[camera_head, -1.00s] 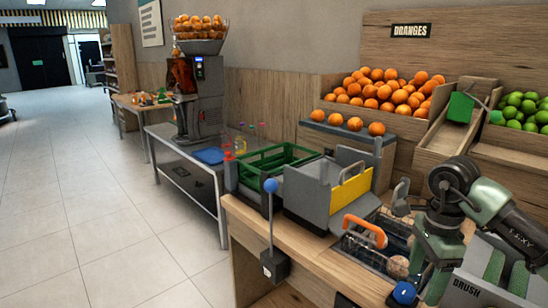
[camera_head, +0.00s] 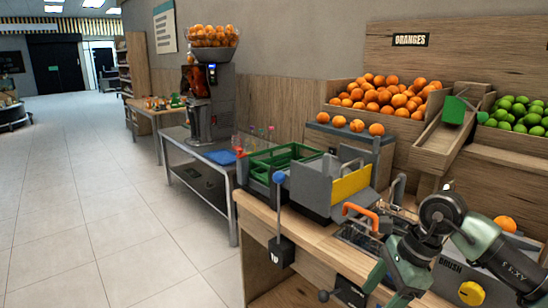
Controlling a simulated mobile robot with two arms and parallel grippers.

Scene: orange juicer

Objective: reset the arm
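My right arm (camera_head: 485,252) comes in from the lower right, bent over the brush section of the wooden counter (camera_head: 312,238). Its wrist points down to the bottom edge of the picture. My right gripper (camera_head: 390,288) is only partly seen there, and its fingers are not clear enough to tell open from shut. I see nothing clearly held in it. My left arm and gripper are out of the picture.
A lever with a blue knob (camera_head: 278,178), a grey bin with a yellow panel (camera_head: 350,184) and a green crate (camera_head: 285,158) stand along the counter. The juicer (camera_head: 212,112) stands on a side table behind. Oranges (camera_head: 385,97) fill a wooden bin. The left floor is clear.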

